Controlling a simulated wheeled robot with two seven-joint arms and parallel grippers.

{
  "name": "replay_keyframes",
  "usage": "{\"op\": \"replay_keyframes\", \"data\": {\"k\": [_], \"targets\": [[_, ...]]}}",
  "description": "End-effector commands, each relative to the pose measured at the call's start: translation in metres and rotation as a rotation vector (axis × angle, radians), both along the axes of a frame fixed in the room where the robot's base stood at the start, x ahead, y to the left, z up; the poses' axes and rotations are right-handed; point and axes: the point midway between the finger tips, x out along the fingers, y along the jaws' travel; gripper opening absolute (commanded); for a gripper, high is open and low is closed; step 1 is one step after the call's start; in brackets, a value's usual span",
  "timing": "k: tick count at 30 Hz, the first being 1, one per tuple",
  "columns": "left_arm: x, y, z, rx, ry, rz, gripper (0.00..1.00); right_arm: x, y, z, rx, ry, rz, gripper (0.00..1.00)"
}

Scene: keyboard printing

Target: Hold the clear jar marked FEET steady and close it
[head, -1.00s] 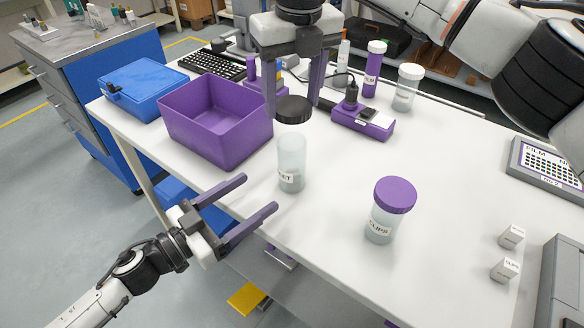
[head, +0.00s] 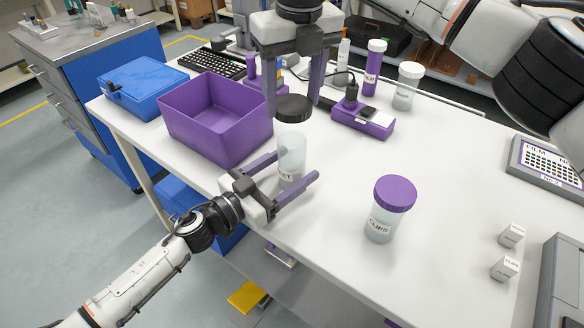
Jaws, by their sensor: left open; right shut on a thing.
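The clear jar (head: 291,150) stands upright on the white table near its front edge, with its top uncovered. My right gripper (head: 293,104) comes down from above and is shut on a black lid (head: 293,109). The lid hangs just above the jar's mouth, and I see a small gap or near contact between them.
An open purple bin (head: 215,118) and a blue box (head: 143,87) stand left of the jar. A jar marked CLIPS with a purple lid (head: 390,208) stands to the right. A purple device (head: 363,121) and a keyboard (head: 212,64) are behind. The table's middle right is clear.

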Motion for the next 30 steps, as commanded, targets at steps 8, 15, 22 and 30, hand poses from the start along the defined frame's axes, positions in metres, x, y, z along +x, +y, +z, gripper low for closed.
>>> {"op": "replay_keyframes", "data": {"k": [8, 15, 22, 30], "targets": [[0.004, -0.004, 0.000, 0.001, 0.000, -0.001, 0.70, 0.000, 0.000, 0.000, 0.000, 0.000, 0.000, 0.35], [0.003, -0.004, 0.000, 0.001, 0.001, -0.001, 0.50, 0.000, 0.000, 0.000, 0.000, 0.000, 0.000, 0.35], [0.003, -0.004, 0.000, 0.001, 0.001, 0.000, 0.11, 0.000, 0.000, 0.000, 0.000, 0.000, 0.000, 0.35], [0.003, -0.004, 0.000, 0.001, 0.001, 0.000, 0.07, 0.000, 0.000, -0.017, -0.002, 0.001, 0.001, 0.35]]}}
